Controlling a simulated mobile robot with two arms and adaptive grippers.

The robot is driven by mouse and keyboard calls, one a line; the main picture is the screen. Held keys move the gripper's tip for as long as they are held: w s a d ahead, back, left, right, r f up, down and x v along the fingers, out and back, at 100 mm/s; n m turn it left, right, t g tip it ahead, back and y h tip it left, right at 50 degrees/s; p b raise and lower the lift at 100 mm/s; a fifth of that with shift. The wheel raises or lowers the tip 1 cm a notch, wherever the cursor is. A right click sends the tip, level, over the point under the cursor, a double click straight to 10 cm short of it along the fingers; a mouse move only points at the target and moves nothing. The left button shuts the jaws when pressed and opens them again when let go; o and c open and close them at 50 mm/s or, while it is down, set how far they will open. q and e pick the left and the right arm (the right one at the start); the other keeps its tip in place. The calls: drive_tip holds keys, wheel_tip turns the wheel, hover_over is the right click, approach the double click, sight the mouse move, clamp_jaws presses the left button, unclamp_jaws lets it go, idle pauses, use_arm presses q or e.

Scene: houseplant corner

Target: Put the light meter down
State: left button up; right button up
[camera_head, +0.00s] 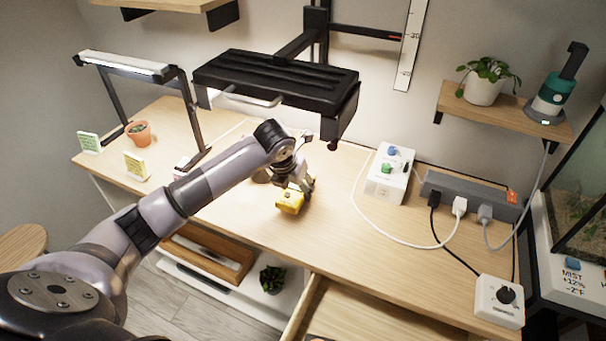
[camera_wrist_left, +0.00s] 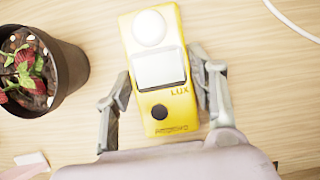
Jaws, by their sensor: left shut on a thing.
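The light meter (camera_head: 290,201) is a small yellow device in my left gripper (camera_head: 298,186), at the middle of the wooden table (camera_head: 240,205). In the left wrist view the light meter (camera_wrist_left: 160,70) shows a white dome, a grey screen, a dark round button and the word LUX. The fingers of my left gripper (camera_wrist_left: 163,92) are shut on its two sides. I cannot tell whether the meter touches the table. My right gripper is in neither view.
A dark pot (camera_wrist_left: 45,75) with a red and green plant stands left of the meter in the wrist view. A white control box (camera_head: 388,175) and a grey power strip (camera_head: 470,195) with cables lie to the right. A black lamp (camera_head: 275,80) hangs above. The table's front middle is clear.

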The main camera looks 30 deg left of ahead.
use_arm(q)
drive_tip(key=shift+w+a, duration=0.1)
drive_tip(key=shift+w, duration=0.95)
drive_tip(key=w+p, duration=0.1)
drive_tip(key=w, duration=0.2)
drive_tip(key=shift+f, duration=0.1)
drive_tip(key=shift+s+f, duration=0.1)
drive_tip(key=shift+f, duration=0.55)
drive_tip(key=shift+a, duration=0.1)
drive_tip(key=o, duration=1.2)
drive_tip(key=shift+f, duration=0.1)
drive_tip(key=shift+o, duration=0.2)
